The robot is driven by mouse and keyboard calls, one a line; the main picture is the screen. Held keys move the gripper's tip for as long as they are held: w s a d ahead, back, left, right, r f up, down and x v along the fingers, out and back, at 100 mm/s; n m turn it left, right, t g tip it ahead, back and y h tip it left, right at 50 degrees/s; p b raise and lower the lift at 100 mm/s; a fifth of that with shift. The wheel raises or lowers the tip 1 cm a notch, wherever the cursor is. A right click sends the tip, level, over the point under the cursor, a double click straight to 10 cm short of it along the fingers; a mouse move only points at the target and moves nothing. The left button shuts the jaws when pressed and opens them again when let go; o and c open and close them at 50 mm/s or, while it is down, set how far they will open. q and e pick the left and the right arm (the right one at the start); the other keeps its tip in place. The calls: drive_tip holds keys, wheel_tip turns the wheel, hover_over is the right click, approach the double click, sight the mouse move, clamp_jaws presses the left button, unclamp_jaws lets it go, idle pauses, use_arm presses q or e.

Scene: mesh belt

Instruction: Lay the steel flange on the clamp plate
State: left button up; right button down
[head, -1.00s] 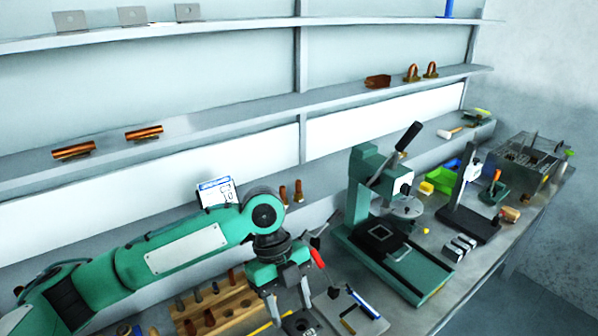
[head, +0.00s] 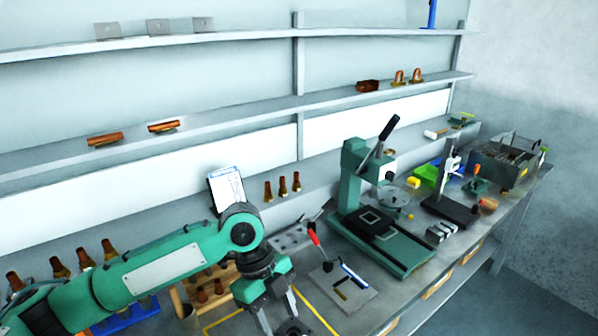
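The clamp plate (head: 357,296) is a flat grey plate on the bench, right of my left gripper, with a red-handled clamp (head: 313,234) at its back corner. My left gripper (head: 277,322) points down at the bottom edge of the head view, with its two fingers apart. A dark grey piece (head: 293,328), perhaps the steel flange, shows at the right fingertip. It is mostly cut off by the picture edge, and I cannot tell whether it touches the finger. The gripper is left of the clamp plate and apart from it. My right gripper is out of view.
Yellow lines (head: 316,312) mark the bench around my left gripper. A green press (head: 352,190) stands behind and right of the clamp plate. A wooden rack (head: 222,290) is left of the gripper, partly behind my arm. Copper fittings (head: 282,184) stand at the back.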

use_arm(q)
drive_tip(key=w+a+f+n+t+y, duration=0.1)
drive_tip(key=a+n+t+y, duration=0.2)
drive_tip(key=a+n, duration=1.4)
drive_tip(key=shift+w+a+n+t+y, duration=0.15)
drive_tip(key=shift+w+n+t+y, duration=0.15)
drive_tip(key=shift+n+t, duration=3.1)
drive_tip(key=shift+n+g, duration=1.1)
